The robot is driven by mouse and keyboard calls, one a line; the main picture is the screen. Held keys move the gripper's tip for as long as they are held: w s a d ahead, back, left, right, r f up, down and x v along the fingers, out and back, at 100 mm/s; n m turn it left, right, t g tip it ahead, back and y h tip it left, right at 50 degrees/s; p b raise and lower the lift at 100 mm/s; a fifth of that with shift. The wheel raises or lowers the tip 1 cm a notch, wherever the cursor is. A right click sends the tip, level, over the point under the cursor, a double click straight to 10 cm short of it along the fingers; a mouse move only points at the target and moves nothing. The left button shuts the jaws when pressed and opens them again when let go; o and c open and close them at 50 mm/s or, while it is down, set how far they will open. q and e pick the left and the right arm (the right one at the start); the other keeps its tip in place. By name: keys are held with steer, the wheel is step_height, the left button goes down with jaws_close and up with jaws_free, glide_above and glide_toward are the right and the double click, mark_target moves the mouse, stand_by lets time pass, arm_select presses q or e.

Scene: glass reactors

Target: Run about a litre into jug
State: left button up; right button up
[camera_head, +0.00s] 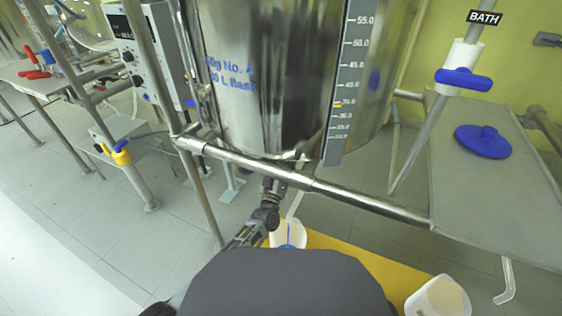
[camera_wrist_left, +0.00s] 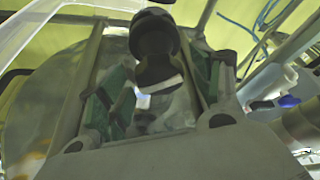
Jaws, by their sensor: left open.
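The steel-looking reactor vessel (camera_head: 280,80) with a graduated scale (camera_head: 350,75) stands in a tubular frame. A white jug (camera_head: 275,240) stands on the yellow surface below the vessel, partly hidden by my body. A pale outlet tube (camera_head: 295,204) slants down to its mouth, and a thin blue streak (camera_head: 289,231) shows there; I cannot tell if it is flowing liquid. My left gripper (camera_head: 275,184) is under the vessel, partly hidden by the frame bar. In the wrist view the left gripper (camera_wrist_left: 152,103) is open, its green-padded fingers either side of a dark, pale-ended fitting (camera_wrist_left: 155,50).
A second white container (camera_head: 438,298) is at the lower right. The frame bar (camera_head: 370,200) crosses in front of the vessel. A grey shelf (camera_head: 480,190) at the right carries a blue lid (camera_head: 482,141). A blue valve handle (camera_head: 463,79) sits under the BATH sign (camera_head: 485,17).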

arm_select(q)
steer(key=v, duration=0.7)
steer(key=shift+s, duration=0.25)
arm_select(e)
steer(key=shift+w+r, duration=0.1)
steer(key=shift+w, duration=0.1)
arm_select(q)
steer(key=shift+f, duration=0.1)
stand_by(0.4)
steer(key=shift+a+f, duration=0.1)
steer(key=shift+a, duration=0.05)
